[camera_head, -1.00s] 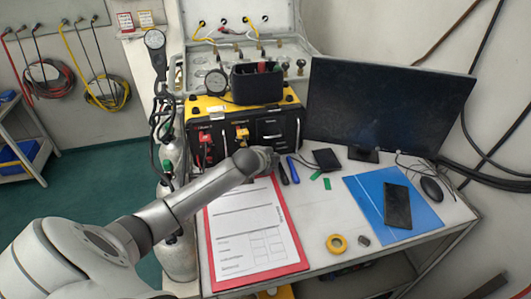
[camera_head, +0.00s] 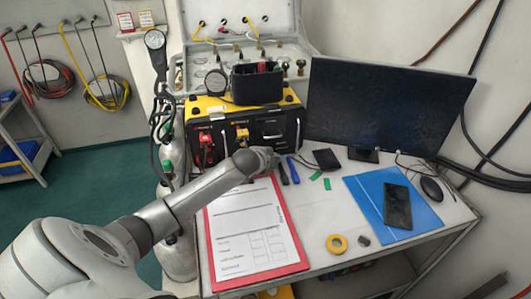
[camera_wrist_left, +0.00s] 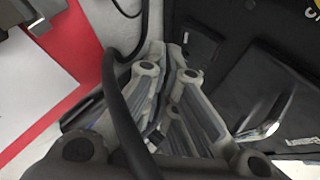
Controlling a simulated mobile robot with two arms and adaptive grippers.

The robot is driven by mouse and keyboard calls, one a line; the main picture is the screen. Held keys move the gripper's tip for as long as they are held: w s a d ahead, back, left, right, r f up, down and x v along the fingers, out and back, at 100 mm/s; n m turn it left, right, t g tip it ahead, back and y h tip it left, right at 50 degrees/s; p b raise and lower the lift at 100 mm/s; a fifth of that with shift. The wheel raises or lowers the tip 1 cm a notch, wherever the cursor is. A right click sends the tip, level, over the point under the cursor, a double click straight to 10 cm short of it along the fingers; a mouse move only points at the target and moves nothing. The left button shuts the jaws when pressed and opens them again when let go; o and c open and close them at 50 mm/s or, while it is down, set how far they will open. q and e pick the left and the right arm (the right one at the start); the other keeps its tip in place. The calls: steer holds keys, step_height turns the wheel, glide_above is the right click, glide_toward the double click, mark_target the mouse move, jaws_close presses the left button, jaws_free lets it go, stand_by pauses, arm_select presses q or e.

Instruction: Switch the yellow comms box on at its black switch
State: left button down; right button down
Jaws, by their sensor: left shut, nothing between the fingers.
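The yellow comms box (camera_head: 288,101) stands at the back of the bench, with a yellow top edge and a black front carrying red and yellow connectors. My left gripper (camera_head: 268,158) is low in front of its right half, at the end of the arm from the left. In the left wrist view my gripper (camera_wrist_left: 167,58) is shut and empty, close to the black front (camera_wrist_left: 236,85). A small dark square part (camera_wrist_left: 200,45) sits just beyond the fingertips; I cannot tell whether it is the switch or whether they touch. The arm hides the lower front in the head view. My right gripper is not in view.
A black cable (camera_wrist_left: 125,100) crosses the wrist view over my gripper. A red clipboard (camera_head: 296,252) lies below the forearm. Pens (camera_head: 293,171) lie right of the gripper. The monitor (camera_head: 388,105) stands right of the box. A black pouch (camera_head: 257,87) sits on top of it.

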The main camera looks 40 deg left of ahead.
arm_select(q)
steer(key=shift+w+a, duration=0.25)
steer(key=shift+a, duration=0.05)
steer(key=shift+w+a, duration=0.2)
stand_by(0.8)
steer(key=shift+s+d+r+p, duration=0.1)
steer(key=shift+s+d+p, duration=0.25)
steer(key=shift+p, duration=0.4)
steer(key=shift+s+d, duration=0.1)
steer(key=shift+d, duration=0.05)
steer(key=shift+s, duration=0.1)
steer(key=shift+d, duration=0.1)
